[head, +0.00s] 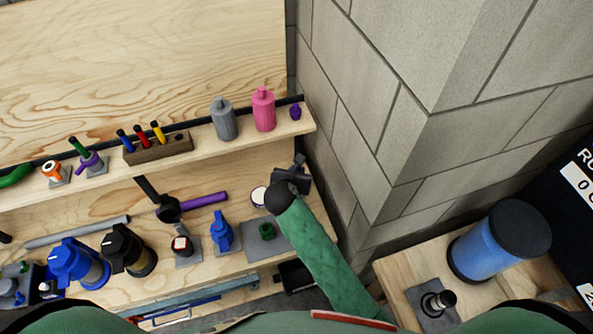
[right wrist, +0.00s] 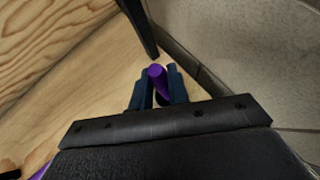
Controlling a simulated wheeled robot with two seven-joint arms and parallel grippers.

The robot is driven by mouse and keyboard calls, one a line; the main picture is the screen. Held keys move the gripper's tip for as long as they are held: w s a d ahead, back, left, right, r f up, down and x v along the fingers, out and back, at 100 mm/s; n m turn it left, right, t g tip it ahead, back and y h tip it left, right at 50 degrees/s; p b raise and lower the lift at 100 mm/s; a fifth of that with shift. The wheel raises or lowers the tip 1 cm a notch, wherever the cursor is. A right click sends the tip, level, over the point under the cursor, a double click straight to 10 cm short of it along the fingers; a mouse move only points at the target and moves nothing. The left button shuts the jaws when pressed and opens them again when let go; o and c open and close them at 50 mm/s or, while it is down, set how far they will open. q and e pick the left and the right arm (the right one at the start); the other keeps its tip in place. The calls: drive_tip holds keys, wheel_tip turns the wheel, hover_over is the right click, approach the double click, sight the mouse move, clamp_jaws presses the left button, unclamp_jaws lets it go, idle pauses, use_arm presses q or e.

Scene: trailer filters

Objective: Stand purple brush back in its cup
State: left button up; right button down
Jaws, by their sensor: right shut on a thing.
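My right gripper (head: 300,167) reaches over the lower bench, close to the stone wall and below the upper shelf's right end. In the right wrist view its two fingers (right wrist: 158,90) are closed around the purple brush (right wrist: 157,72), whose rounded purple end shows between them. The rest of the brush is hidden by the gripper, and my wrist hides it in the head view. A round white-topped thing (head: 258,196) stands just left of my wrist; I cannot tell whether it is the cup. My left gripper is not in view.
A purple-handled black tool (head: 205,201) lies on the bench to the left. The upper shelf holds grey (head: 223,120) and pink (head: 263,110) bottles. The stone wall (head: 350,120) bounds the right.

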drive_tip(key=shift+f, duration=0.5)
drive_tip(key=c, duration=1.3)
unclamp_jaws()
